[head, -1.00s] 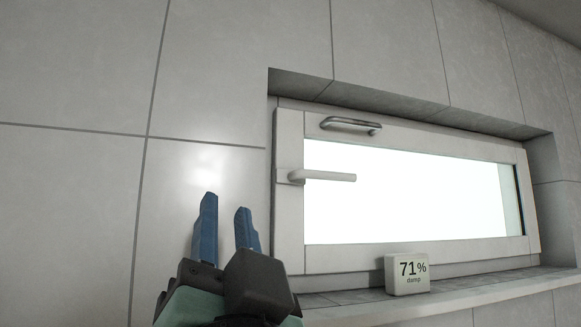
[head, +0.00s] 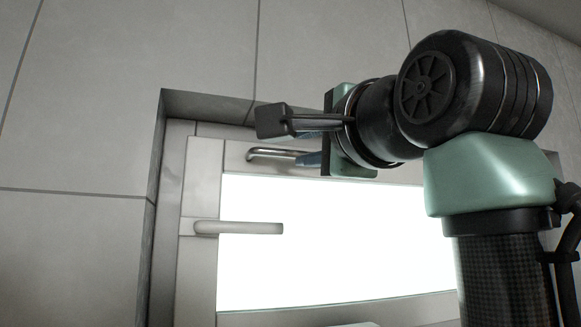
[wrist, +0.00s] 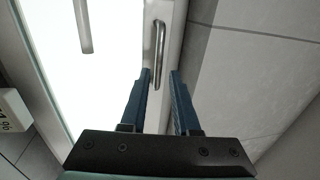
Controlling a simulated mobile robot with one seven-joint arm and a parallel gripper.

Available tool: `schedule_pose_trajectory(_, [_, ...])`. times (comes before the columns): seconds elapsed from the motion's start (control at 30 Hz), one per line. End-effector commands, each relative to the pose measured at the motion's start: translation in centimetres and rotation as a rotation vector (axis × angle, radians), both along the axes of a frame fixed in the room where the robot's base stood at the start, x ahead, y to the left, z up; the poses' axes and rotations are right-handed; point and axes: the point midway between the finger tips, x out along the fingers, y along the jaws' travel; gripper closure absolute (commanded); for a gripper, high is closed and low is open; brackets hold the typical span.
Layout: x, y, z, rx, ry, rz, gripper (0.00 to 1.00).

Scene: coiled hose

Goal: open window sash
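The window sash (head: 203,265) is a pale frame around a bright pane. A metal bar handle (head: 262,153) is on its top rail, and a pale lever handle (head: 240,228) lies level on its left side. My gripper (wrist: 158,72) is open, with its blue fingers on either side of the bar in the wrist view. The bar (wrist: 159,45) runs between the fingertips there and is not clamped. I cannot tell whether the sash is ajar.
The window sits in a tiled wall recess (head: 200,104). My arm covers the right part of the window in the head view. A white damp meter (wrist: 13,112) shows at the left edge of the wrist view. The tiled wall at left is clear.

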Motion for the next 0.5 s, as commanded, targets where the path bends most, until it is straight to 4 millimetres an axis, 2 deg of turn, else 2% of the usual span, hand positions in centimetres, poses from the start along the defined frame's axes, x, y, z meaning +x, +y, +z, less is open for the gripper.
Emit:
schedule_pose_trajectory(0.03, [1.1,0.3,0.8,0.0,0.005,-0.001,0.7])
schedule_pose_trajectory(0.2, [4.3,1.3,1.4,0.0,0.005,-0.001,0.7])
schedule_pose_trajectory(0.5, [8.2,2.6,2.0,0.0,0.001,-0.001,0.7])
